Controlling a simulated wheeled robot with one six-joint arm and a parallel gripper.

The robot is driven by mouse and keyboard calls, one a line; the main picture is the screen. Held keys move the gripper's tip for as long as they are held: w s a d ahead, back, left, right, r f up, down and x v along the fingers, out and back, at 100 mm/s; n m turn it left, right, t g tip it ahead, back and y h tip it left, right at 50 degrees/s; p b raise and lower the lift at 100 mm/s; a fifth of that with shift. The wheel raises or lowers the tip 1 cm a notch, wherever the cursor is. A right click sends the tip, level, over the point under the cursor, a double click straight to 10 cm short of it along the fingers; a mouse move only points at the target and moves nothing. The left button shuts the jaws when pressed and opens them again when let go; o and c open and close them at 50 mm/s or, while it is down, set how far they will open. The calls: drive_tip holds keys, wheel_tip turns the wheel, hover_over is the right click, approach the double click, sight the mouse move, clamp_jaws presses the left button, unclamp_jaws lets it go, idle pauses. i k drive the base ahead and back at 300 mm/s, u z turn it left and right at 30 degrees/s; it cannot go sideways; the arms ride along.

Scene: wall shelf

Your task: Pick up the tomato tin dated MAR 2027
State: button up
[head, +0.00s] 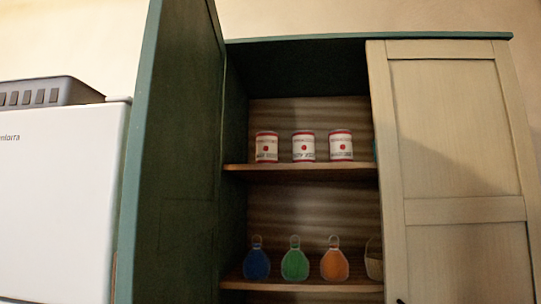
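Three tins with white labels, red rims and a red tomato mark stand upright in a row on the upper shelf (300,169) of the open cupboard. They are the left tin (266,147), the middle tin (304,146) and the right tin (340,146), with small gaps between them. Each label has a dark line of print low down, too small to read, so I cannot tell which is dated MAR 2027. My gripper is not in view.
The green left door (180,160) stands open toward me. The cream right door (460,170) is shut. A white fridge (60,200) bears a grey crate (50,91).

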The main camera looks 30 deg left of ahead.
sight(340, 141)
drive_tip(key=z, duration=0.55)
drive_tip(key=k, duration=0.25)
drive_tip(key=u, duration=1.95)
drive_tip(key=k, duration=0.3)
drive_tip(key=u, duration=0.65)
drive_tip(key=i, duration=0.5)
drive_tip(key=z, duration=1.4)
